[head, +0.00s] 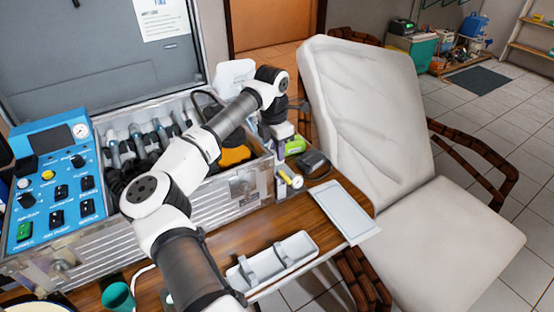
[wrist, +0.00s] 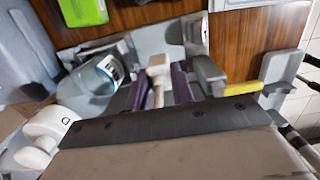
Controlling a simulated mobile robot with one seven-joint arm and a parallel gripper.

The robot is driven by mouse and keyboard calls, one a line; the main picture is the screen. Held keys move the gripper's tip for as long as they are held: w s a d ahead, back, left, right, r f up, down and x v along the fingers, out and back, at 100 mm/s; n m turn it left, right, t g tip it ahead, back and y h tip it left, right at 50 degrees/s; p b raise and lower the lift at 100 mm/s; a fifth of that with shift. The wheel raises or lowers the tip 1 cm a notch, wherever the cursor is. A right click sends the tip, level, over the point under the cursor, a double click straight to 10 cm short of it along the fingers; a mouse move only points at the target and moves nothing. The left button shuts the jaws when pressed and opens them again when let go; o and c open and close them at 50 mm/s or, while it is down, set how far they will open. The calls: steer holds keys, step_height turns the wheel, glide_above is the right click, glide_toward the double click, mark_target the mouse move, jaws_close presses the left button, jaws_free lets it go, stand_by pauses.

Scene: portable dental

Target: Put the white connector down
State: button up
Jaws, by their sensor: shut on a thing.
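The white connector (wrist: 158,68) is between the two purple-padded fingers of my gripper (wrist: 160,88) in the wrist view. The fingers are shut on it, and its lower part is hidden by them. In the head view my gripper (head: 281,143) is at the right end of the open metal case, low over the wooden table (head: 232,238). I cannot make out the connector clearly in the head view, nor tell whether it touches a surface.
A clear bottle (wrist: 98,76) is left of the fingers, and a yellow cylinder (wrist: 234,88) is to their right. A green item (head: 296,146) and dark device (head: 313,161) are nearby. A pale tray (head: 343,211) and white holder (head: 268,265) lie on the table. A chair (head: 375,110) stands right.

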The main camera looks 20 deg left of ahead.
mark_target(277, 161)
steer(key=shift+f, duration=2.55)
steer(key=o, duration=1)
steer(key=shift+r, duration=0.1)
steer(key=r, duration=0.8)
steer(key=r+b, duration=0.1)
steer(key=r, duration=0.3)
steer(key=shift+s+a+r, duration=0.1)
steer(key=shift+s+a, duration=0.2)
